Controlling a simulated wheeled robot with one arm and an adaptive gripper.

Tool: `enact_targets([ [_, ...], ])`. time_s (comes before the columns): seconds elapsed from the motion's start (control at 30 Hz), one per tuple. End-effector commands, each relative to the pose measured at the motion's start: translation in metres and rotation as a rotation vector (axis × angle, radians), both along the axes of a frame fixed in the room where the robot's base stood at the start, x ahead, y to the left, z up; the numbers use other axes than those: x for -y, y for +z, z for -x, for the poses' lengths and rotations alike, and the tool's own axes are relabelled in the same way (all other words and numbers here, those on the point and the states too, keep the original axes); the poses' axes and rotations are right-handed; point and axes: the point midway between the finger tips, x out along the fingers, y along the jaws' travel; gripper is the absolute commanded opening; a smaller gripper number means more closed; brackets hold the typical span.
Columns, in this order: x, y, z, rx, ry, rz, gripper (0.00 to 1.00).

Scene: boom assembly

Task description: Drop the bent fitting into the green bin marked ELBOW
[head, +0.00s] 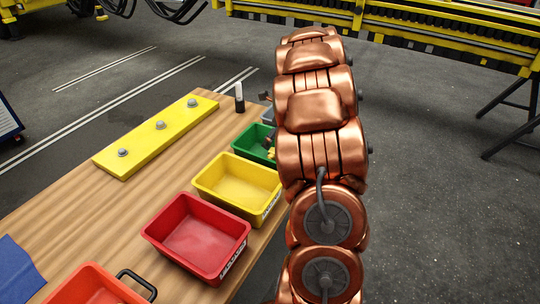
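The green bin (243,145) stands on the wooden table behind the yellow bin, left of my copper arm. My arm hides its right side, and I cannot read a label on it. A small yellow piece and a dark brownish piece (268,142) show at its right part, against the arm's edge. They are too small to tell what they are, or whether they lie inside. I cannot make out the bent fitting. My gripper is not visible; my arm covers the area where it may be.
A yellow bin (206,180), a red bin (150,232) and an orange bin (60,296) line the table's right edge. A yellow plate (140,148) with grey knobs lies on the table (95,210). A dark upright cylinder (239,101) stands near the far end.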

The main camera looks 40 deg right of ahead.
Motion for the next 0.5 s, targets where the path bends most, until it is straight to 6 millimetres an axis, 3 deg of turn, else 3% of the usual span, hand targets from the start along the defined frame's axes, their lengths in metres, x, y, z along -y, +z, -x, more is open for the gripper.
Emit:
enact_targets([
  [0.27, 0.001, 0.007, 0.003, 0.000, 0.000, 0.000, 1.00],
  [0.5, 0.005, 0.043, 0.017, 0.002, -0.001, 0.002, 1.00],
])
